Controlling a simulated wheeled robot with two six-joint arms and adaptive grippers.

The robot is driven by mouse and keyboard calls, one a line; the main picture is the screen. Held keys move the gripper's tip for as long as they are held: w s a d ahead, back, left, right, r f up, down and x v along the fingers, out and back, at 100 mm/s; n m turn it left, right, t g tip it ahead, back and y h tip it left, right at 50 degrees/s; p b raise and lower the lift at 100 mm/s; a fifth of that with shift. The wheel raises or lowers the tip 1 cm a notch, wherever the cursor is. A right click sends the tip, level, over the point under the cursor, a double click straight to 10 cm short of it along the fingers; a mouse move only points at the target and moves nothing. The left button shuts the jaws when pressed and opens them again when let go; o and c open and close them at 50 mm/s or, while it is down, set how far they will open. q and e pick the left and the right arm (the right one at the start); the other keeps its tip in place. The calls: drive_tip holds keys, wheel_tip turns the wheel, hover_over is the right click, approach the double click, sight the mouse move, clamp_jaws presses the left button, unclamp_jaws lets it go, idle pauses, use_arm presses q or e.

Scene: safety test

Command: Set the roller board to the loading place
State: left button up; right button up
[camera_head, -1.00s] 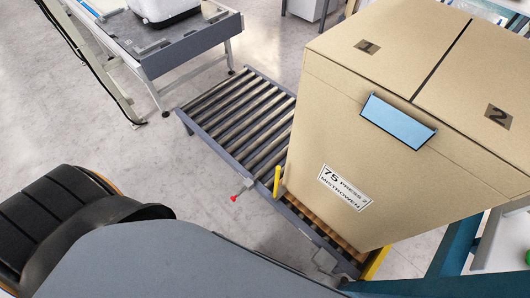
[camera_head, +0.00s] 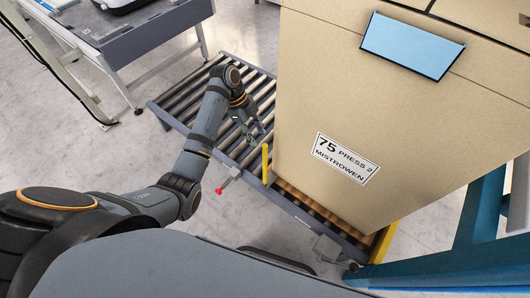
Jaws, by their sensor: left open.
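The roller board (camera_head: 178,106) is a low grey-framed bed of metal rollers on the floor. It runs from the upper left toward the lower right, partly under or behind a large cardboard box (camera_head: 330,120). A red-tipped lever (camera_head: 226,182) sticks out from its near side, and a yellow post (camera_head: 265,163) stands by the box. My left arm reaches in from the lower left. My left gripper (camera_head: 252,130) is open above the rollers, pointing down, left of the box. It looks empty. I cannot tell whether it touches the board. My right gripper is not in view.
A grey table (camera_head: 150,38) on wheeled legs stands at the upper left. A blue frame (camera_head: 475,225) rises at the right, close to the box. Bare floor (camera_head: 80,150) lies left of the roller board.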

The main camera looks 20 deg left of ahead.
sight(265, 152)
use_arm(q)
drive_tip(key=b+x, duration=0.1)
drive_tip(key=x, duration=0.7)
drive_tip(key=shift+f, duration=0.3)
drive_tip(key=shift+s+d+f, duration=0.1)
drive_tip(key=shift+d+f, duration=0.1)
drive_tip(key=shift+f, duration=0.25)
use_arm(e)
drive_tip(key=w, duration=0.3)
use_arm(q)
drive_tip(key=shift+c, duration=0.4)
clamp_jaws()
